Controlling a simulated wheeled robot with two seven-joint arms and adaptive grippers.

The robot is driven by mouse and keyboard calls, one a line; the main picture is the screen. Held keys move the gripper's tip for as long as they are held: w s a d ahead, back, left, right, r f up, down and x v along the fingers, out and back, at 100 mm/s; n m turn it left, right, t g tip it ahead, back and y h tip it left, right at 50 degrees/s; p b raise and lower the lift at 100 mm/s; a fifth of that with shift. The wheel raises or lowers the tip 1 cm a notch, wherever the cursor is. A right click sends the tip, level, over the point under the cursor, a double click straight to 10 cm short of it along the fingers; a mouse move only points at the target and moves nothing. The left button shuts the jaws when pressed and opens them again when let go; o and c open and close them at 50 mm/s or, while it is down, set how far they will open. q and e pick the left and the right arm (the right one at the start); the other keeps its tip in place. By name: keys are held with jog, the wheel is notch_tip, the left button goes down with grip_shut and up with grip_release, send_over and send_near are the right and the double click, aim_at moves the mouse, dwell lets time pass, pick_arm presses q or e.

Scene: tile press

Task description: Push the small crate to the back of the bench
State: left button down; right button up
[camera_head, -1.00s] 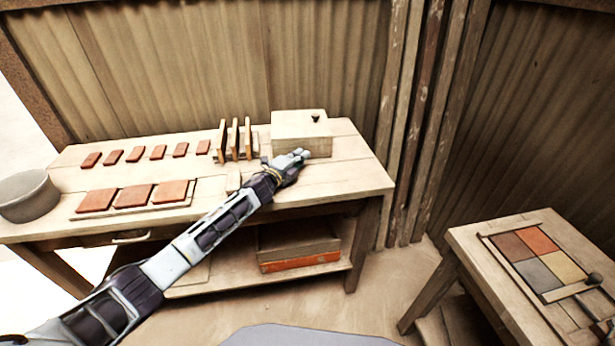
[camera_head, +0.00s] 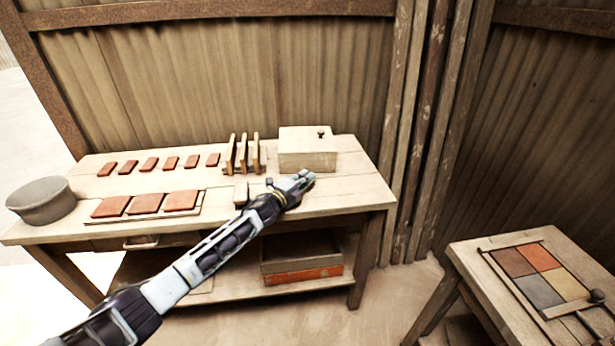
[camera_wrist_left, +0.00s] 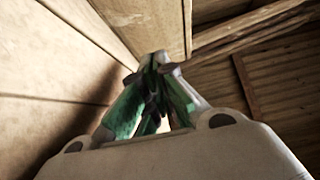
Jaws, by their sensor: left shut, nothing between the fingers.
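The small crate (camera_head: 306,160) is a pale wooden box with a dark knob on top. It stands upright at the back right of the bench (camera_head: 345,192), close to the corrugated wall. My left gripper (camera_head: 308,176) is shut and empty, just in front of the crate's lower front edge. I cannot tell whether its tips touch the crate. In the left wrist view the shut green fingers (camera_wrist_left: 158,62) point at pale planks, and the crate is not clearly made out there. My right gripper is not in view.
A rack of upright boards (camera_head: 243,153) stands left of the crate, with a small block (camera_head: 241,192) in front. A side table (camera_head: 470,250) with coloured tiles is at the right. The bench's right end is clear.

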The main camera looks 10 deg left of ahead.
pick_arm(q)
jog(key=shift+s+a, duration=0.25)
jog(key=shift+s, duration=0.05)
jog(key=shift+s+a, duration=0.2)
jog(key=shift+s, duration=0.45)
jog(key=shift+v, duration=3.2)
jog(key=shift+s+a, duration=0.15)
jog(key=shift+s, duration=0.1)
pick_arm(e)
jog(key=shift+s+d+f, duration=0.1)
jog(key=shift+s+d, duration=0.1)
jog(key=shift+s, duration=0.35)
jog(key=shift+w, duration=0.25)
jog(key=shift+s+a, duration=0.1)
